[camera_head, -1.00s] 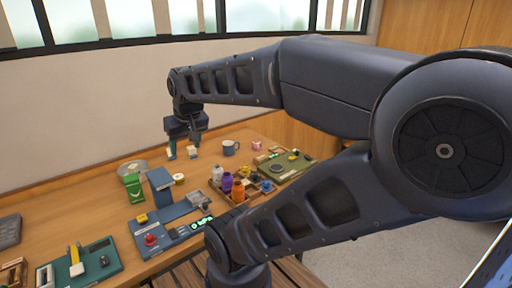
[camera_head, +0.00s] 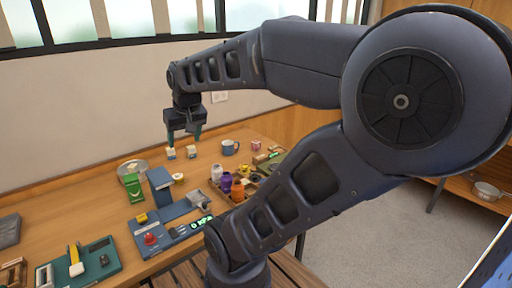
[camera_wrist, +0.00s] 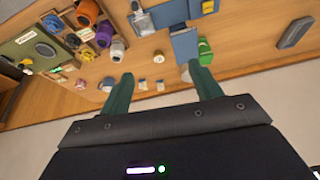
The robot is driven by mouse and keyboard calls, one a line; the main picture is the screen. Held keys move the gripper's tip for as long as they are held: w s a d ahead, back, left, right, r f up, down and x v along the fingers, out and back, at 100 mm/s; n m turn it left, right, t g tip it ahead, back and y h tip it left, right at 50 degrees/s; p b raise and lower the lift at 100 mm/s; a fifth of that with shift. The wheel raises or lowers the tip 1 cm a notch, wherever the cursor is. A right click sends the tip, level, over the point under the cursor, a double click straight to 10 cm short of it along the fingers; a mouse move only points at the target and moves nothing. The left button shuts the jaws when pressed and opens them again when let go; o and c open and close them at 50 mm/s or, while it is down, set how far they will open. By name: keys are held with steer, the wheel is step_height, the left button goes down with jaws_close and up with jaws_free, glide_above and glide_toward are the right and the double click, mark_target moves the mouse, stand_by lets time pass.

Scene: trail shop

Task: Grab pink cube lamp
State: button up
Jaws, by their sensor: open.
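The pink cube lamp (camera_head: 256,145) is a small pink block near the far right end of the wooden table in the head view, just right of the blue mug (camera_head: 230,147). My gripper (camera_head: 184,142) is open and empty, pointing down over the table, well to the left of the lamp. The green fingers also show spread apart in the wrist view (camera_wrist: 159,75). Two small pale blocks (camera_head: 171,153) (camera_head: 191,152) stand below the fingers in the head view.
A green box (camera_head: 134,187) and a round tin (camera_head: 132,168) stand left. A blue stand (camera_head: 161,184) is between. My arm hides part of the right-hand table. The wall runs behind.

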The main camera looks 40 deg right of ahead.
steer(key=w+d+m, duration=0.4)
steer(key=w+d, duration=0.5)
steer(key=w, duration=0.4)
steer(key=m+g+h, duration=0.4)
steer(key=m+h, duration=0.1)
steer(key=m, duration=0.7)
glide_above(256, 141)
steer(key=a, duration=0.2)
step_height(256, 141, down, 25)
steer(key=x, duration=0.5)
steer(key=shift+s+a+f, duration=0.1)
steer(key=shift+s+a, duration=0.1)
steer(key=shift+y, duration=0.3)
steer(key=shift+a+x, duration=0.15)
steer(key=shift+x, duration=1.15)
steer(key=shift+a+x, duration=0.1)
steer(key=shift+x, duration=1.2)
steer(key=shift+w, duration=0.2)
steer(key=shift+c, duration=0.4)
steer(key=c, duration=1)
